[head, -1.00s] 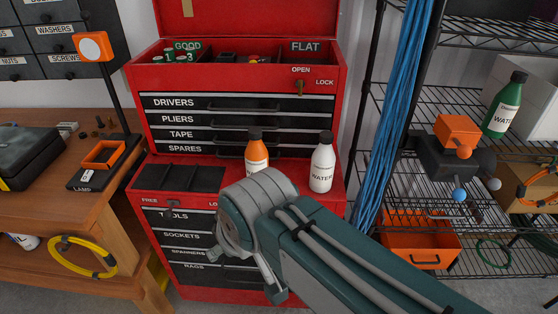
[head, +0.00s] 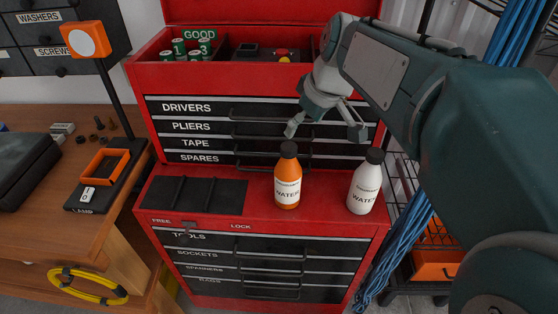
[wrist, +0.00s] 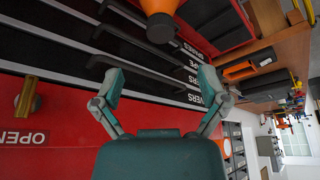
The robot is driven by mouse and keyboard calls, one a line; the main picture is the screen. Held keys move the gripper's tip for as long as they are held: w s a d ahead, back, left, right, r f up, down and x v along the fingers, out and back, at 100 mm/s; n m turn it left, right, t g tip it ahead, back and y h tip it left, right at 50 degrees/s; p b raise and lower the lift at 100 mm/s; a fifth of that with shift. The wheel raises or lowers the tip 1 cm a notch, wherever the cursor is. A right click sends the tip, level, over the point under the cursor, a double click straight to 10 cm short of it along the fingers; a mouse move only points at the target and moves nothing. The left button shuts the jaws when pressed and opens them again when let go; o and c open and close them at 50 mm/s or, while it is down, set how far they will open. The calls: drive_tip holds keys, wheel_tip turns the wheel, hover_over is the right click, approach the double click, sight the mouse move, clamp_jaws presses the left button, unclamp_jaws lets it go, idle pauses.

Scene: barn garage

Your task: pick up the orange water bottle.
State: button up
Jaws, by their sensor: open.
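The orange water bottle (head: 287,180) stands upright on the red ledge of the tool chest, with a dark cap and a white label band. My gripper (head: 325,135) is open and empty, above and to the right of the bottle's cap, in front of the drawer fronts. In the wrist view the two fingers of my gripper (wrist: 161,88) are spread apart with nothing between them. The orange bottle (wrist: 160,8) shows there at the top edge, beyond the fingertips and partly cut off.
A white water bottle (head: 365,182) stands just right of the orange one. A black tray mat (head: 202,194) lies on the ledge to the left. The red tool chest (head: 260,219) rises behind with drawers. A lamp (head: 90,42) stands on the wooden bench at left.

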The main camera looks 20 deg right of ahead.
sight(290, 147)
drive_tip(key=x, duration=0.4)
drive_tip(key=shift+a+f, duration=0.1)
drive_tip(key=shift+f, duration=0.05)
drive_tip(key=shift+x, duration=3.05)
drive_tip(key=shift+w, duration=0.1)
clamp_jaws()
